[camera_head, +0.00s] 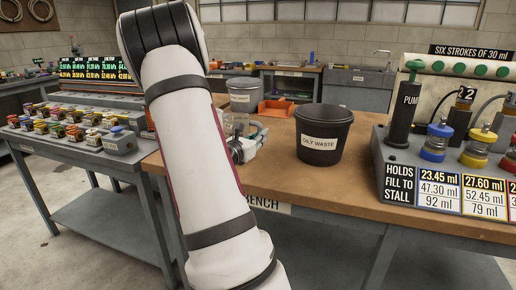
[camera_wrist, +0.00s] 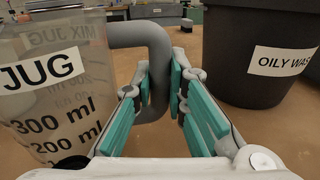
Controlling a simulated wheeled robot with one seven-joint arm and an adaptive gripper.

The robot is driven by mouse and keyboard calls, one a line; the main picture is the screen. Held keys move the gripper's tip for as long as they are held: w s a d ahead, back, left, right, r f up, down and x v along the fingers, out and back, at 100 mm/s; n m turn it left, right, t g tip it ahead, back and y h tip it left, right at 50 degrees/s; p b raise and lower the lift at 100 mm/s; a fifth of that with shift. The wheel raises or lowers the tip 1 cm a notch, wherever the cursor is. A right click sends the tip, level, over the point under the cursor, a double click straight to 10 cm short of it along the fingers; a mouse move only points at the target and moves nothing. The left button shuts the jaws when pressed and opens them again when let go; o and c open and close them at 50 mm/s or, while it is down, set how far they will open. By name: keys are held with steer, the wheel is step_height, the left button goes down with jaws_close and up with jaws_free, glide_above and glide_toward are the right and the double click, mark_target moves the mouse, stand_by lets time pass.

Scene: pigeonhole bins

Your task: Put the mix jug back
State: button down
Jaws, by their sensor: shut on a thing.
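The mix jug (camera_wrist: 55,85) is clear with a white label and ml marks, at the left of the wrist view. Its grey handle (camera_wrist: 142,35) runs down between the teal pads of my gripper (camera_wrist: 162,78), which is shut on it. The jug looks upright.
A black OILY WASTE bin (camera_head: 323,135) stands just right of my gripper. The pump station (camera_head: 440,155) fills the right side. A table of coloured jars (camera_head: 70,130) stands left. The bench front is clear.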

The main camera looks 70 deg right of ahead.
steer(key=shift+w+d, duration=0.2)
steer(key=shift+d, duration=0.15)
step_height(320, 180, down, 4)
steer(key=b, duration=0.3)
steer(key=shift+r, duration=0.2)
steer(key=shift+f, duration=0.15)
steer(key=c, duration=1.6)
jaws_free()
